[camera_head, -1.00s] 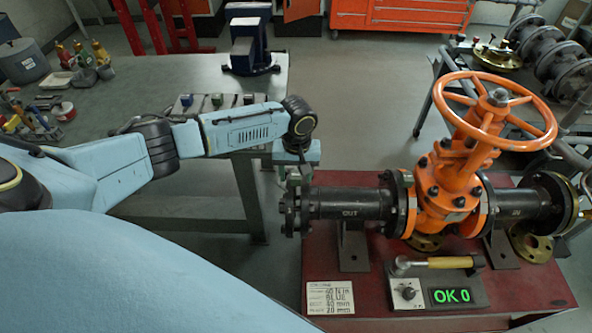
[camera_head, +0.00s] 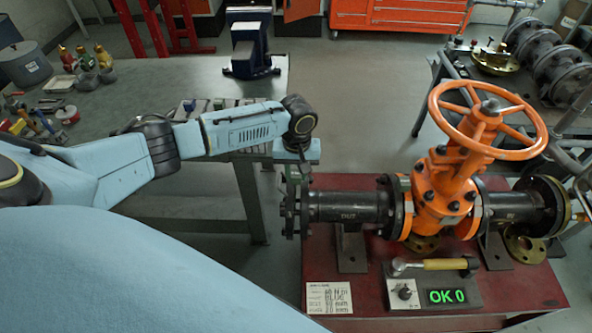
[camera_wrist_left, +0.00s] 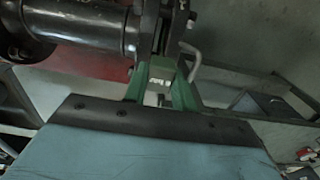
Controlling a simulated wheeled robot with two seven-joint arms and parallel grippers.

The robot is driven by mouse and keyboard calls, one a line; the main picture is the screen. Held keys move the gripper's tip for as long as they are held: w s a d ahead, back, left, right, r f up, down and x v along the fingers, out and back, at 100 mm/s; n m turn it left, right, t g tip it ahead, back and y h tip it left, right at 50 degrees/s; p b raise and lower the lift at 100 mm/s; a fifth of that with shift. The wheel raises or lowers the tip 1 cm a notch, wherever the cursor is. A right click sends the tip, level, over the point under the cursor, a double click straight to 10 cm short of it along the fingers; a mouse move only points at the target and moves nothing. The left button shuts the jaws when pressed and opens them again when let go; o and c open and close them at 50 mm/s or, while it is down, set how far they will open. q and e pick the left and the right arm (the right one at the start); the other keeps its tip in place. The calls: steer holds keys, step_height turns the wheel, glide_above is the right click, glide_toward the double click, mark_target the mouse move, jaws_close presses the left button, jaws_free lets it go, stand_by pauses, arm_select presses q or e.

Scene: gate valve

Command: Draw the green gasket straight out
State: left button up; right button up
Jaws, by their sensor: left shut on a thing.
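My left gripper (camera_head: 293,186) reaches down at the left end of the black outlet pipe (camera_head: 348,207), beside its dark end flange (camera_head: 290,214). In the left wrist view the two fingers (camera_wrist_left: 162,88) are close together, shut on a small greenish piece (camera_wrist_left: 161,70) at the flange edge, which I take to be part of the green gasket. The rest of the gasket is hidden between the flanges and the gripper. The orange gate valve (camera_head: 441,195) with its handwheel stands to the right. My right gripper is not in view.
The pipe stands on a red bench (camera_head: 364,268) with a label card (camera_head: 330,299), a yellow-handled tool (camera_head: 440,264) and a green "OK 0" display (camera_head: 454,296). A bent rod (camera_wrist_left: 191,61) stands near the fingers. A table (camera_head: 150,105) lies behind my arm.

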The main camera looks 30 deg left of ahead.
arm_select(q)
steer(key=shift+r+p, duration=3.2)
steer(key=shift+p, duration=0.15)
step_height(320, 180, up, 8)
steer(key=shift+r, duration=0.2)
